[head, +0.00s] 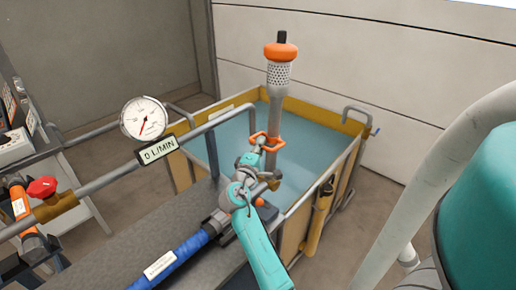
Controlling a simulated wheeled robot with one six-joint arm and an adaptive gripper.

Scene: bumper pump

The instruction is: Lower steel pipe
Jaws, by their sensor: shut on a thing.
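The grey steel pipe (273,122) stands nearly upright over the blue water. It has a perforated section (279,74), an orange collar (281,51) and a dark tip at its top. An orange handle (272,148) surrounds its lower part. My gripper (266,142) is at this handle, on the near side of the pipe, and is shut on it. The fingers are small in view and partly merge with the handle.
A yellow-rimmed water tank (348,126) lies around the pipe. A round gauge (144,118) and a "0 L/MIN" sign (158,150) are at left, with a red-handled valve (42,187). A blue hose (178,258) runs along the grey platform (125,240).

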